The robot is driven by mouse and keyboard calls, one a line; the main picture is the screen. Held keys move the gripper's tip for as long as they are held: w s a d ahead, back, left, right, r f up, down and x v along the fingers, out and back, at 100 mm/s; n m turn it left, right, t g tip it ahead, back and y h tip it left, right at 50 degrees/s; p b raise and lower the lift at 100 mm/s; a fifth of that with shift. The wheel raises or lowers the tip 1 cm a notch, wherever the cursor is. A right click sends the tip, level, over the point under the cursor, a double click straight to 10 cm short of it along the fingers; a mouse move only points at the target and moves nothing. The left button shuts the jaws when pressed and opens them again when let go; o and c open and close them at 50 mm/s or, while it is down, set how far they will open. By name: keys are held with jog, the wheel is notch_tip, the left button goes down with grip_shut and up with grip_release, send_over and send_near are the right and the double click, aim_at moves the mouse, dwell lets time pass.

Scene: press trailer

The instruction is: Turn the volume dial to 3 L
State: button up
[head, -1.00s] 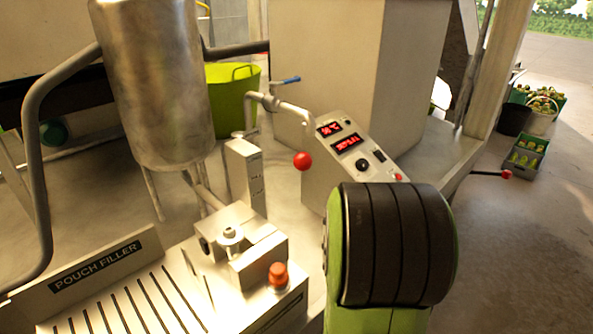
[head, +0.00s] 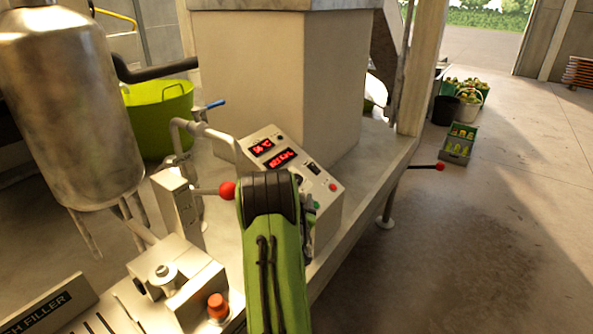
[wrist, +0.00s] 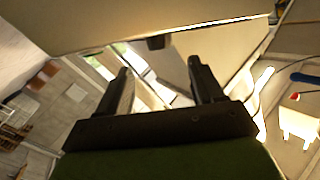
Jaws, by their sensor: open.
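The sloped control box (head: 325,200) has two red-lit displays: an upper one (head: 262,147) and a lower one (head: 281,159). The lower reading is too small to read surely. My gripper is largely hidden by the arm in the head view. In the wrist view my gripper (wrist: 162,82) is open, its two dark fingers apart with nothing held between them. A small dark piece (wrist: 157,42) shows beyond the fingers against a pale surface; I cannot tell whether it is the dial.
A black switch (head: 314,168) and a red button (head: 333,187) sit on the box. A red-knobbed lever (head: 227,190) stands close left of my arm. The steel tank (head: 65,110) and pouch filler (head: 180,285) are at left. Open floor (head: 470,260) lies to the right.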

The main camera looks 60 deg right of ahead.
jog(key=p+x, duration=0.4)
jog(key=x, duration=0.2)
jog(key=shift+r, duration=0.15)
jog(key=shift+w+d, duration=0.3)
jog(key=shift+d, duration=0.3)
jog(key=shift+c, duration=0.5)
jog(key=c, duration=1)
